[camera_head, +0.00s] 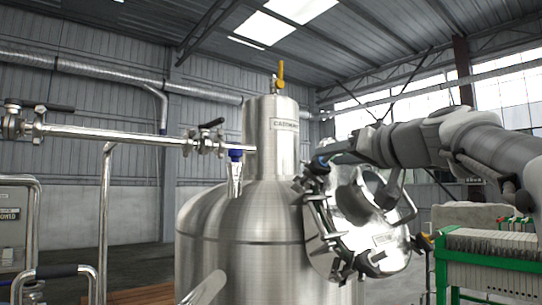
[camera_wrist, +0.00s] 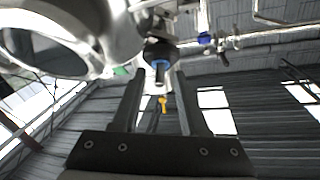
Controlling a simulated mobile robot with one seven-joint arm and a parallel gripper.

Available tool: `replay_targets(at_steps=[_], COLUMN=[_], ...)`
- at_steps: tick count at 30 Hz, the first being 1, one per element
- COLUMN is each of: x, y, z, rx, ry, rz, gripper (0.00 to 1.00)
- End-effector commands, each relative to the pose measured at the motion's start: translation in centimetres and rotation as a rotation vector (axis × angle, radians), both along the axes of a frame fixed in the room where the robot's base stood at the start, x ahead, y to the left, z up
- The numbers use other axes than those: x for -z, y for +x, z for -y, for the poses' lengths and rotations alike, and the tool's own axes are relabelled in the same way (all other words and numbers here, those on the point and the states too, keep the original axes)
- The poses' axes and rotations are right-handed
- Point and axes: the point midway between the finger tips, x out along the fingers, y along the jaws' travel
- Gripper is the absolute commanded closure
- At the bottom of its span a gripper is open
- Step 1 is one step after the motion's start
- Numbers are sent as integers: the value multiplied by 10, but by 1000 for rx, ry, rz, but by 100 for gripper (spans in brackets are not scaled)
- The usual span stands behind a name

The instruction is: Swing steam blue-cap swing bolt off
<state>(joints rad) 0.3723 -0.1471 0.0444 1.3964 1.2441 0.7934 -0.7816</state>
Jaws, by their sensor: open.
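A blue cap (camera_head: 321,160) shows at the upper left edge of the round, shiny manway cover (camera_head: 385,243) on the steel tank. It appears to belong to a swing bolt there. My gripper (camera_head: 334,153) reaches in from the right, close to this cap. In the wrist view my gripper (camera_wrist: 156,75) is open, one dark finger on each side. A dark knob with a blue part (camera_wrist: 159,64) lies at the fingertips, between them in the picture. I cannot tell if the fingers touch it. The bolt's lower part is partly hidden in the head view.
The steel tank (camera_head: 235,225) has several dark clamps around the cover. A steam pipe (camera_head: 110,133) with valves and another blue fitting (camera_head: 236,155) comes from the left. A yellow handle (camera_head: 281,72) tops the tank. A green rack (camera_head: 488,245) stands at the right.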

Motion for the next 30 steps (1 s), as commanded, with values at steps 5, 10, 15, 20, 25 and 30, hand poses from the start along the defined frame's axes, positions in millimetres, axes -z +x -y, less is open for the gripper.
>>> replay_targets(at_steps=[5,10,15,20,25,30], x=[0,0,0,0,0,0], y=[1,1,1,1,1,1], z=[1,1,1,1,1,1], rx=[0,0,0,0,0,0], ry=[0,-1,0,-1,0,0], rz=[0,0,0,0,0,0], gripper=[56,56,63,92,100,100])
